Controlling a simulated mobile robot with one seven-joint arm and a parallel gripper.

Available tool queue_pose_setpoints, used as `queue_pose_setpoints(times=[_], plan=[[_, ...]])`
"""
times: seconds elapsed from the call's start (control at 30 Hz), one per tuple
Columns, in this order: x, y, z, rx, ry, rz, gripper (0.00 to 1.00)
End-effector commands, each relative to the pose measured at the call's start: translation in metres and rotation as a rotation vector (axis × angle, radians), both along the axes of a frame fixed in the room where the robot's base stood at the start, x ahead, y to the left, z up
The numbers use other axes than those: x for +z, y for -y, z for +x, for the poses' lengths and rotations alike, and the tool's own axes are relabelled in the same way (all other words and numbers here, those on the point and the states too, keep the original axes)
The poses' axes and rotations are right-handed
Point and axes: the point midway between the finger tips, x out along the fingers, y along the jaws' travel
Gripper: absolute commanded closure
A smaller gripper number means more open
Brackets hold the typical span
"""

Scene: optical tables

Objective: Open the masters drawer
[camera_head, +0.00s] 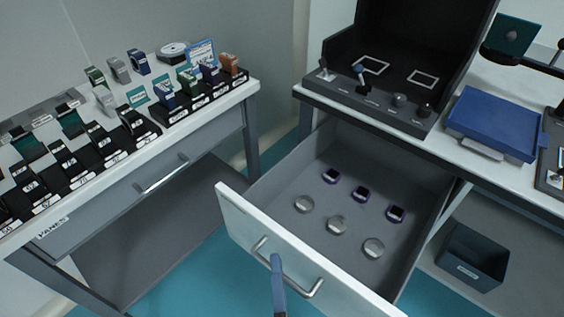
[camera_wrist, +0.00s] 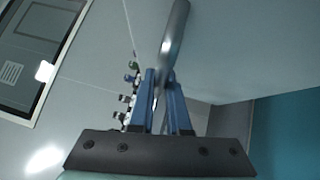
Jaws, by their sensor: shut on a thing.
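The drawer (camera_head: 268,240) under the right table is pulled well out, with its white front facing me. Inside it lie several round clear discs (camera_head: 336,224) and several small dark purple-edged pieces (camera_head: 360,193). A metal bar handle (camera_head: 316,288) is on the drawer front. My gripper (camera_head: 276,262) is at the handle, near its left half. In the wrist view my gripper's blue fingers (camera_wrist: 160,76) are shut around the handle bar (camera_wrist: 175,35). Any label on the drawer front is too small to read.
The left table's shut drawer (camera_head: 140,185) has its own handle and a label. Its top holds rows of small optics on black stands (camera_head: 75,165). A black open box (camera_head: 370,105) and a blue tray (camera_head: 492,122) stand on the right table. A dark bin (camera_head: 472,257) sits below.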

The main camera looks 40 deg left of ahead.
Motion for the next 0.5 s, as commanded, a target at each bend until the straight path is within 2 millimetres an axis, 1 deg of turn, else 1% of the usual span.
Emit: queue_pose_setpoints(times=[0.4, 0.43, 0.5], plan=[[-0.0003, 0.0012, -0.0008, -0.004, 0.0, -0.001, 1.0], [-0.0003, 0.0012, -0.0008, -0.004, 0.0, -0.001, 0.83], [-0.0003, 0.001, -0.0008, -0.003, 0.0, -0.001, 0.71]])
